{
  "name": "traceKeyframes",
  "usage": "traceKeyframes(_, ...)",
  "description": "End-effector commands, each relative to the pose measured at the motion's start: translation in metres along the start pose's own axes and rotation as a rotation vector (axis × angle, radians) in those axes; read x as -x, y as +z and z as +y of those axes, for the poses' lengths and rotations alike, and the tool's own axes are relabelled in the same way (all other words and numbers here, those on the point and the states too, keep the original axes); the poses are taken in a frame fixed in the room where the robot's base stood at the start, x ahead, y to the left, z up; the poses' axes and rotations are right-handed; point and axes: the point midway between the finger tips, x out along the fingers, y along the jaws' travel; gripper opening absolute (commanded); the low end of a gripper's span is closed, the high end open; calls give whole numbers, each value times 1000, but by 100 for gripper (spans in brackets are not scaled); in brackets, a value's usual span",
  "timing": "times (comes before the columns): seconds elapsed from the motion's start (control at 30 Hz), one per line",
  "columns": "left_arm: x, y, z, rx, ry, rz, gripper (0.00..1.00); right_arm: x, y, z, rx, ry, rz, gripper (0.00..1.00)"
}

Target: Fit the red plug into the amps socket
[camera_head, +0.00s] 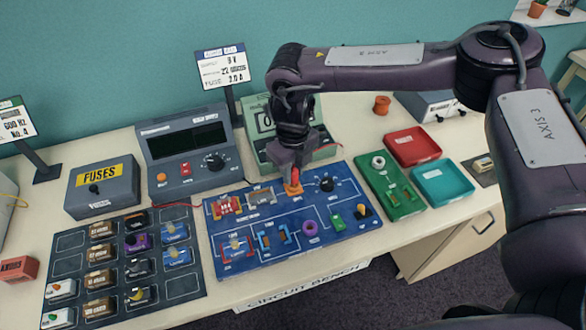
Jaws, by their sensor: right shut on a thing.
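My right gripper (292,178) points down over the upper middle of the blue circuit board (268,254). It is shut on a small orange-red piece (293,189), which looks like the red plug. The piece is at or just above the board; I cannot tell whether it touches. A pale green meter (257,106) with a display stands right behind the gripper, partly hidden by it. I cannot make out a socket marked amps. My left gripper is out of view.
A grey bench supply (187,138) and a FUSES box (101,184) stand left of the meter. A dark parts tray (72,242) lies at front left. A green board (378,176), a red tray (412,147) and a teal tray (442,183) lie right of the blue board.

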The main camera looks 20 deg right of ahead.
Motion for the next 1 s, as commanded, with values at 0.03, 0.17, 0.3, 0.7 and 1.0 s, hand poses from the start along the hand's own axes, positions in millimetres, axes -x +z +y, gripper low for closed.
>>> traceKeyframes(0.03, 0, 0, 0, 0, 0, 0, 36, 0, 0, 0, 0, 0, 0, 0)
traceKeyframes(0.17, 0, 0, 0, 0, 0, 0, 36, -1, 0, 0, 0, 0, 0, 0)
traceKeyframes(0.3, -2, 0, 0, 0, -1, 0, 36, -2, 0, 0, 0, 0, 0, 0)
traceKeyframes(0.7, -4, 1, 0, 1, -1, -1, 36, -7, 0, 0, 0, 0, 0, 0)
traceKeyframes(1.0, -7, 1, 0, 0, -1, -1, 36, -11, 0, 0, 0, 0, 0, 0)
